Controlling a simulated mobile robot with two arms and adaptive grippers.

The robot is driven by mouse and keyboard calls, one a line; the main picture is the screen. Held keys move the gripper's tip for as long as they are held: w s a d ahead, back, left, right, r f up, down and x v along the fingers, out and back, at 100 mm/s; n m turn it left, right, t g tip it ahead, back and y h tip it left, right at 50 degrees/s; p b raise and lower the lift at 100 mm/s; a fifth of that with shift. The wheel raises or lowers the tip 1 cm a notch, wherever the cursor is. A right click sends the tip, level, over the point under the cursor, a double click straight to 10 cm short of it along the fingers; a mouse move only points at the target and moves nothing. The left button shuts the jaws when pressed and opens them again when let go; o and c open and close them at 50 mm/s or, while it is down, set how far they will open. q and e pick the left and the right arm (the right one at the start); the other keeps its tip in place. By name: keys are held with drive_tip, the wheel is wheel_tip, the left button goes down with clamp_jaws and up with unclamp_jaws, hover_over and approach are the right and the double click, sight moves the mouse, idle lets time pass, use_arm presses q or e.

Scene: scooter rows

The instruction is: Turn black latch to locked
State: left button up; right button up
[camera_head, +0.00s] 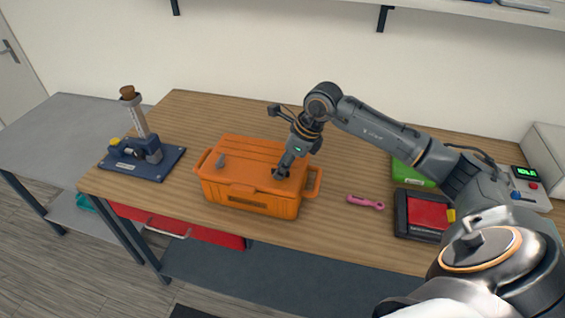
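An orange case (240,180) with a closed lid sits on the wooden workbench. A small grey latch (221,160) stands up on the left part of its lid. My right gripper (281,173) points down at the right part of the lid, its dark fingertips at or just above the surface. The tips cover that spot, so I cannot make out a separate black latch there or whether they grip anything. My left gripper is not in view.
A blue-based device (145,160) stands left of the case. A pink tool (365,202), a red-and-black box (422,215) and a green case (408,174) lie to the right. Bare bench (190,115) shows behind the case. A shelf (470,10) juts out above.

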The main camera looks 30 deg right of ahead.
drive_tip(key=shift+a+f, duration=0.1)
drive_tip(key=shift+f, duration=0.1)
clamp_jaws()
